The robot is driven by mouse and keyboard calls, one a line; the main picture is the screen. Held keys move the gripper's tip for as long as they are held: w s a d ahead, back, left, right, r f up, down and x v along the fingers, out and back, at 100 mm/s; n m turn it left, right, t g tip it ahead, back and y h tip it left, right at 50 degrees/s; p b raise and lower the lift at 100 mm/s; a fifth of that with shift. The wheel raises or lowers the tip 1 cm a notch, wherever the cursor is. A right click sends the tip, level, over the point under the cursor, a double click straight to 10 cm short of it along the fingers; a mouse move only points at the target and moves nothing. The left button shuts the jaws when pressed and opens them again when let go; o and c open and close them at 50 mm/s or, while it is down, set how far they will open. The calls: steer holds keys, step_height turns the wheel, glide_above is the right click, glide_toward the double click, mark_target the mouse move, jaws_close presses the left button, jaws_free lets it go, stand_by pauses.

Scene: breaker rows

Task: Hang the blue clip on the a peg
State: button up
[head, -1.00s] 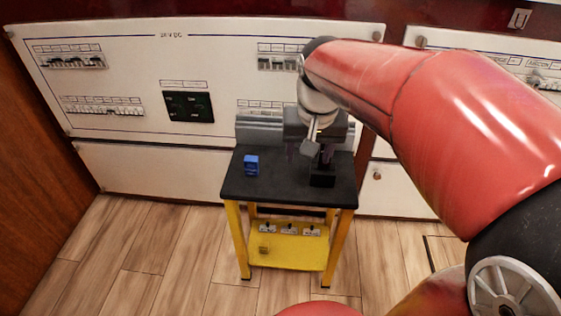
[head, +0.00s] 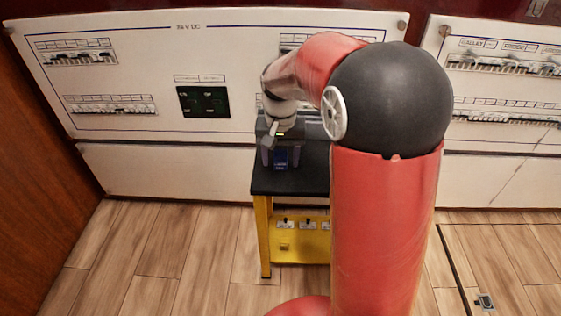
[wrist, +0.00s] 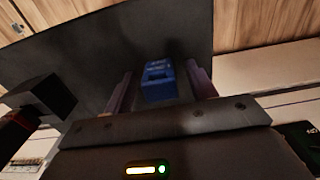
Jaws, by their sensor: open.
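The blue clip (head: 281,158) stands on the black top of a small yellow-legged table (head: 285,183). My gripper (head: 281,163) is open above the table, with its two purple-grey fingers on either side of the clip. In the wrist view the clip (wrist: 157,82) shows between the fingers, with a visible gap on each side. I cannot tell how far down the fingers reach beside it. Small dark pegs with white labels (head: 307,225) show on the yellow lower panel; the label letters are too small to read, and my arm hides its right part.
A dark block (wrist: 45,97) stands on the tabletop to the left in the wrist view. White breaker panels (head: 130,75) line the wall behind the table. A small yellow block (head: 284,246) sits on the lower panel. The wooden floor left of the table is clear.

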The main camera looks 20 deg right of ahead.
mark_target(281, 152)
steer(key=shift+f, duration=0.25)
steer(key=c, duration=1.1)
steer(key=shift+o, duration=0.2)
steer(key=shift+r, duration=0.1)
step_height(281, 152, up, 20)
steer(key=p, duration=0.3)
